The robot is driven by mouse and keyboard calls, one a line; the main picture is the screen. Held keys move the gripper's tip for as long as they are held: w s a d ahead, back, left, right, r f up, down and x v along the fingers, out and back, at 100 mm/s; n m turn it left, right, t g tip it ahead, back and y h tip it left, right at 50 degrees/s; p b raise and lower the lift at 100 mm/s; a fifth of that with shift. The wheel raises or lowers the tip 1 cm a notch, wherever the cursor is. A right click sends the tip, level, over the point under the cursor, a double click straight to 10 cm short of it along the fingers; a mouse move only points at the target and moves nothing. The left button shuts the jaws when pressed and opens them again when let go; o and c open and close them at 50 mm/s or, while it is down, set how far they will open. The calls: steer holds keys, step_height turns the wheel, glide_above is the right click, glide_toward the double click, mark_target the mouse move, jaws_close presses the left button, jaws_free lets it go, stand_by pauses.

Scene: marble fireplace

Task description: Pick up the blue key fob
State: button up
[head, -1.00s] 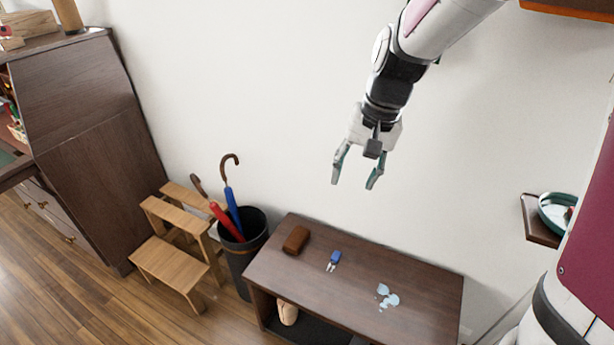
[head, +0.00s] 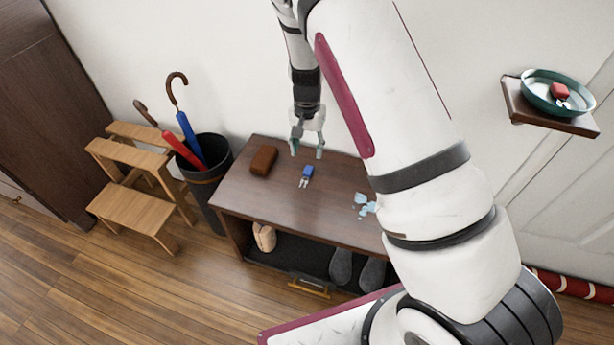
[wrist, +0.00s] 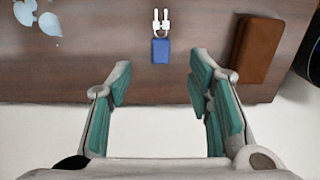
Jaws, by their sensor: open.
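The blue key fob (head: 307,171) with light metal keys lies on the dark wooden bench (head: 243,205), near the middle of its top. In the wrist view the fob (wrist: 160,51) lies ahead of the space between the fingers, its keys pointing away from the gripper. My gripper (head: 307,155) is open and empty, at the wall side of the bench and apart from the fob. In the wrist view the gripper (wrist: 160,90) shows two green-padded fingers spread wide.
A brown case (head: 263,160) lies left of the fob, and pale blue pieces (head: 364,204) lie to its right. An umbrella bin (head: 205,185) and a wooden step stool (head: 130,205) stand left. A wall shelf (head: 545,112) holds a green bowl (head: 535,100) with a red item.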

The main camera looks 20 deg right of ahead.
mark_target(307, 173)
step_height(307, 173, down, 10)
steer(key=b, duration=0.3)
steer(key=shift+r, duration=0.1)
steer(key=shift+c, duration=0.3)
jaws_close()
